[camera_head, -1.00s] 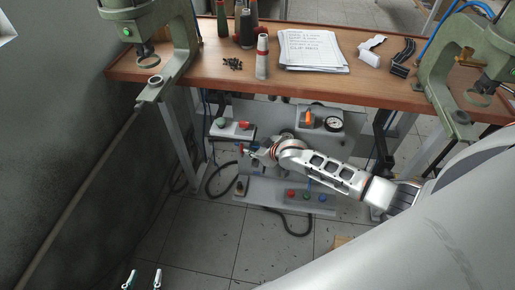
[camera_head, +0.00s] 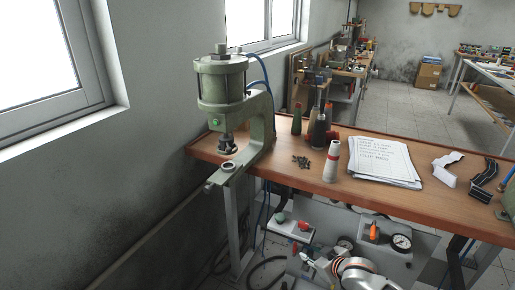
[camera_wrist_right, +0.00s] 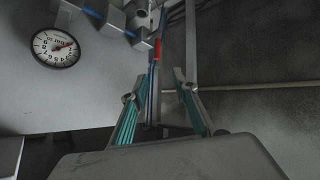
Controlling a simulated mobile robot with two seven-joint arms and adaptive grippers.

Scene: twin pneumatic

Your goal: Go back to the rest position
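My right gripper (camera_head: 309,260) shows low in the head view, under the bench beside the pneumatic panel. In the right wrist view its two green-padded fingers (camera_wrist_right: 160,88) stand apart, with nothing seen held between them. A red-ended part (camera_wrist_right: 157,49) with blue tubing shows beyond the fingertips. Whether the fingers touch it cannot be told. My left gripper is outside both current views.
The wooden bench (camera_head: 290,182) carries a green press (camera_head: 222,85), a red-and-white tube (camera_head: 332,160), bottles and papers (camera_head: 384,162). A wall and windows lie left.

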